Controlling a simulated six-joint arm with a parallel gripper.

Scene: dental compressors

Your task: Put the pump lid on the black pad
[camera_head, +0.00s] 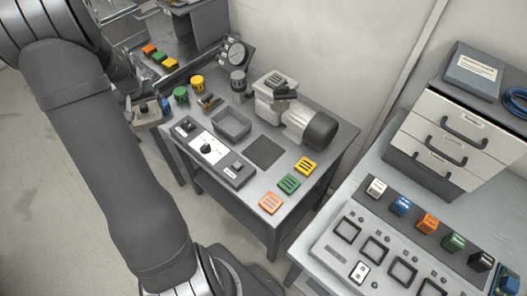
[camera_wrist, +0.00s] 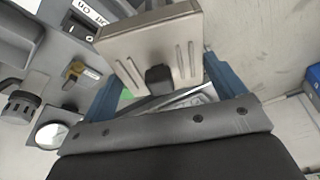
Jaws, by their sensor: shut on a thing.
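The pump lid (camera_wrist: 148,48) is a beige-grey, box-like piece with slots and a black knob, large in the wrist view. My gripper (camera_wrist: 160,85) is shut on it, with a blue finger at each side. In the head view my gripper (camera_head: 151,109) and the lid (camera_head: 147,119) are held beside the left edge of the workbench, small and partly hidden by my arm. The black pad (camera_head: 265,151) is a dark flat square on the bench, bare, well to the right of my gripper. The pump (camera_head: 272,96) with its black-ended motor stands behind the pad.
A grey open tray (camera_head: 232,124) and a switch panel (camera_head: 213,150) lie left of the pad. Yellow (camera_head: 306,166), green (camera_head: 289,184) and orange (camera_head: 270,203) blocks line the bench's right front.

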